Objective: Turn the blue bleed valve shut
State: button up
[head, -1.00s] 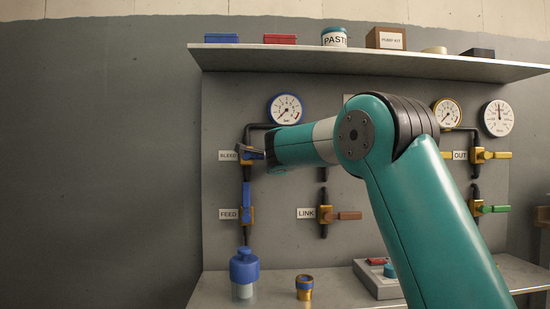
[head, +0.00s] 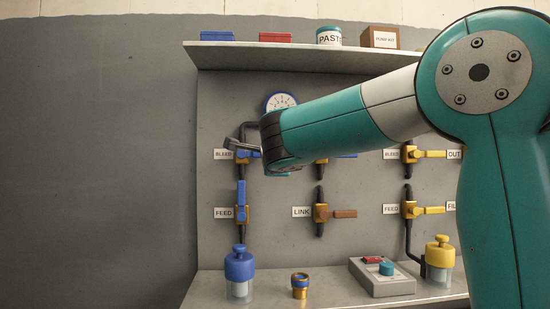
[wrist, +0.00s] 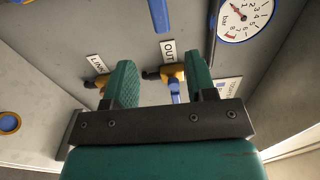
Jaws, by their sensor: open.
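The blue bleed valve (head: 243,157) is at the left of the panel in the head view, right of its BLEED label (head: 223,154). Its yellow body and a bit of blue handle show. My gripper (head: 235,145) is in front of and overlaps this valve, hiding part of it; I cannot tell whether they touch. In the wrist view my gripper (wrist: 163,75) is open, with two green fingers apart and nothing clearly held. Between the fingers, farther off, is a yellow valve with a blue handle (wrist: 175,90) beside an OUT label (wrist: 168,50).
The blue feed valve (head: 242,203) is below, its handle upright. A blue-rimmed gauge (head: 281,101) is above, partly behind my arm. A LINK valve (head: 321,213) is to the right. A blue bottle (head: 239,272) and brass fitting (head: 300,285) stand on the lower shelf (head: 335,290).

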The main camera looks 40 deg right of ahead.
jog(key=shift+v, duration=1.8)
jog(key=s+a+f+n+g+y, duration=0.3)
jog(key=a+f+n+y, duration=0.2)
jog(key=a+f+n, duration=0.3)
jog(key=s+a+f+n+g+y, duration=0.2)
jog(key=s+a+f+n+y, duration=0.15)
jog(key=a+f+n, duration=0.5)
jog(key=s+a+f+n+g+y, duration=0.2)
jog(key=s+a+f+n+g, duration=0.35)
jog(key=s, duration=0.55)
jog(key=s+a+f+n+g+y, duration=0.25)
jog(key=s+f+n+g, duration=0.25)
jog(key=s+f+n, duration=0.5)
notch_tip(320, 180, up, 32)
jog(key=s+p, duration=0.1)
jog(key=p, duration=2.7)
jog(key=shift+s+d+m, duration=0.15)
jog(key=shift+m, duration=0.15)
